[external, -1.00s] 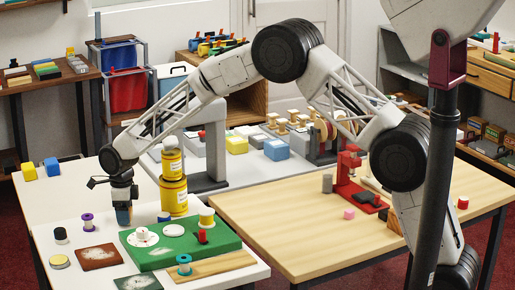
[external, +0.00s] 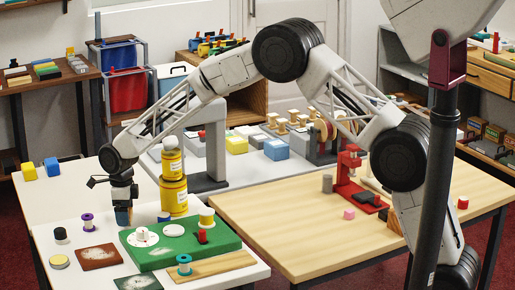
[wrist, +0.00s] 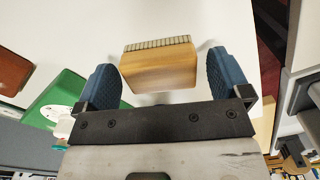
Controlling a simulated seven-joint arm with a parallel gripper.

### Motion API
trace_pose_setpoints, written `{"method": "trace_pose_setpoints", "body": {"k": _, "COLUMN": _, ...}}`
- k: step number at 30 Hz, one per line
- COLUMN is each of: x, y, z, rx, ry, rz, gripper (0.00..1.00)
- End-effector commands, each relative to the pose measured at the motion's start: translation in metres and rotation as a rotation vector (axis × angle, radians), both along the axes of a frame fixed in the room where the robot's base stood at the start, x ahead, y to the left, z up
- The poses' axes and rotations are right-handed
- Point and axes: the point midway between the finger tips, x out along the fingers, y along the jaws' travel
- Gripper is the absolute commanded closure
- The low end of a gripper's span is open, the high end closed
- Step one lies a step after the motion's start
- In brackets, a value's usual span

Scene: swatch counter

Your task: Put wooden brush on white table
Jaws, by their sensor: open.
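The wooden brush (wrist: 158,68) is a tan block with a row of bristles along its far edge in the wrist view. It lies between the two blue fingers of my gripper (wrist: 160,60), with a gap on each side. My gripper (external: 123,214) is open and low over the white table (external: 75,268) in the external view. There the fingers mostly hide the brush. The white surface also shows beneath the brush in the wrist view (wrist: 215,18). I cannot tell how far the brush is from the surface.
A green board (external: 165,250) with spools stands to the right of my gripper. Yellow cans (external: 173,192) are stacked behind it. A purple spool (external: 87,224) and a brown swatch (external: 99,257) lie to the left. A wooden table (external: 275,220) adjoins on the right.

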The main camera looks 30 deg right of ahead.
Motion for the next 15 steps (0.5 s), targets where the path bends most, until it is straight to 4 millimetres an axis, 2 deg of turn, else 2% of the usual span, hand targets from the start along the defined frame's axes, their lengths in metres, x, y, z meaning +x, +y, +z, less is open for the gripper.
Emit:
{"method": "trace_pose_setpoints", "body": {"k": 8, "x": 0.0, "y": 0.0, "z": 0.029, "rx": 0.0, "ry": -0.001, "rz": 0.0, "gripper": 0.05}}
{"method": "trace_pose_setpoints", "body": {"k": 15, "x": 0.001, "y": 0.0, "z": 0.069, "rx": 0.002, "ry": -0.003, "rz": 0.0, "gripper": 0.05}}
